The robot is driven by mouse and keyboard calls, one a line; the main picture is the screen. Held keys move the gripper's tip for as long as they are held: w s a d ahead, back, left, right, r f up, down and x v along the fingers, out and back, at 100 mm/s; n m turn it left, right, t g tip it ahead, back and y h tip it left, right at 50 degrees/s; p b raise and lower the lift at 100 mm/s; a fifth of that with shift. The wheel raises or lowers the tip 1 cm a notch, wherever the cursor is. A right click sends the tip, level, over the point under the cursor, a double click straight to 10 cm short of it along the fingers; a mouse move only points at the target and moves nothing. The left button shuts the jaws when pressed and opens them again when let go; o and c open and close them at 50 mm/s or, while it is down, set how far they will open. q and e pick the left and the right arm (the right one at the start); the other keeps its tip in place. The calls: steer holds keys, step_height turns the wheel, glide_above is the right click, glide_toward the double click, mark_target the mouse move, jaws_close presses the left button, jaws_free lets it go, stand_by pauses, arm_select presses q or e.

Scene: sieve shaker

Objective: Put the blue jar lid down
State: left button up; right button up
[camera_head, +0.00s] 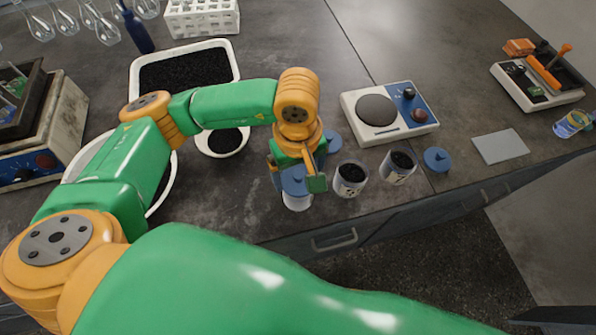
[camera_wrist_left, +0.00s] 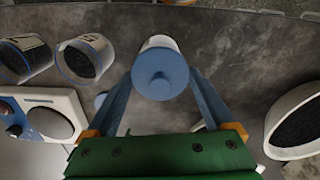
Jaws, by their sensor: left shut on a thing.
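My left gripper (camera_head: 298,173) points down at the front of the bench and is shut on a blue jar lid (camera_head: 294,184). The round lid with its small knob also shows between the two blue fingers in the left wrist view (camera_wrist_left: 160,78). A white jar (camera_head: 297,203) is directly under this lid. I cannot tell whether the lid rests fully on it. Two open jars with dark contents, one nearer (camera_head: 350,179) and one farther right (camera_head: 398,166), stand to the right. Another blue lid (camera_head: 332,142) lies behind the gripper, and one (camera_head: 437,159) lies at the right. My right gripper is not seen.
A balance (camera_head: 376,110) stands behind the open jars. A grey flat plate (camera_head: 500,147) lies farther right. A bowl of dark grains (camera_head: 222,142) and a white tray (camera_head: 185,48) are at the left and back. The bench's front edge is close to the jars.

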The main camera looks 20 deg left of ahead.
mark_target(298, 174)
arm_select(q)
steer(key=shift+f+b, duration=0.3)
steer(key=shift+b, duration=0.05)
steer(key=o, duration=1)
steer(key=shift+o, duration=0.2)
steer(key=shift+r+p, duration=0.2)
steer(key=shift+p, duration=0.1)
steer(key=shift+w+r+p, duration=0.1)
steer(key=shift+r+p, duration=0.7)
steer(key=shift+r, duration=0.1)
step_height(298, 174, up, 11)
steer(key=b, duration=0.1)
